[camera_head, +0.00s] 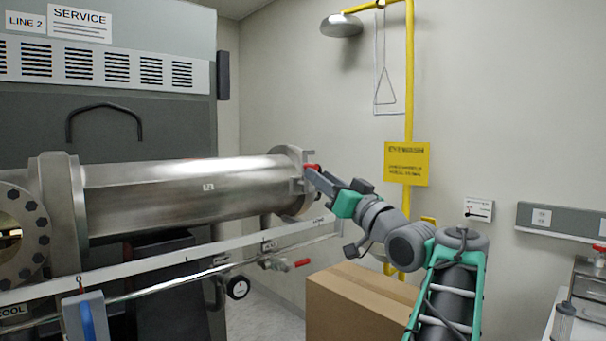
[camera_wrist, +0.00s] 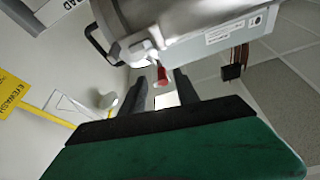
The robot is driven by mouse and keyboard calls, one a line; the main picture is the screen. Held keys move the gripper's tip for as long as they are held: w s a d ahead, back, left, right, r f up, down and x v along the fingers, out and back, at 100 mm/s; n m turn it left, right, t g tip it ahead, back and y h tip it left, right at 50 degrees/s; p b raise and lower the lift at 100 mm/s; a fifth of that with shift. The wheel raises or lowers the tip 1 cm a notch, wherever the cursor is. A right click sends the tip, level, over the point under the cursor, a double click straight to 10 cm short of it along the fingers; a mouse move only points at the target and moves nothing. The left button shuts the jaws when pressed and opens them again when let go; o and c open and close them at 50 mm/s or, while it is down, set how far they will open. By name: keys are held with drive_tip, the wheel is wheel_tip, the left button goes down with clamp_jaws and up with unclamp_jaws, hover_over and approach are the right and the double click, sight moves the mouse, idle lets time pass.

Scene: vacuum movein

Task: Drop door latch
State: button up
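The steel chamber (camera_head: 185,190) lies horizontally across the head view, with a round door flange (camera_head: 291,160) at its right end. The door latch has a red handle (camera_head: 313,167) at this flange; in the wrist view the red handle (camera_wrist: 161,74) points toward my gripper. My gripper (camera_head: 311,176) is at the flange, right by the red handle. In the wrist view its two fingers (camera_wrist: 160,84) stand apart, with the red tip in line with the gap between them. No finger visibly touches the handle. The rest of the latch is partly hidden.
A pipe with a red-handled valve (camera_head: 301,263) and a gauge (camera_head: 238,287) run below the chamber. A cardboard box (camera_head: 350,305) stands under my arm. A yellow eyewash pipe (camera_head: 409,90) rises behind it. A bench is at far right.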

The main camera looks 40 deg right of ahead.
sight(307, 164)
drive_tip(key=p+x, duration=0.1)
drive_tip(key=x, duration=0.1)
drive_tip(key=p+x, duration=0.1)
drive_tip(key=x, duration=0.2)
drive_tip(key=p+x, duration=0.1)
drive_tip(key=x, duration=0.2)
drive_tip(key=shift+s+r, duration=0.15)
drive_tip(key=shift+r, duration=0.15)
drive_tip(key=shift+c, duration=0.4)
clamp_jaws()
drive_tip(key=shift+f, duration=0.1)
idle(0.4)
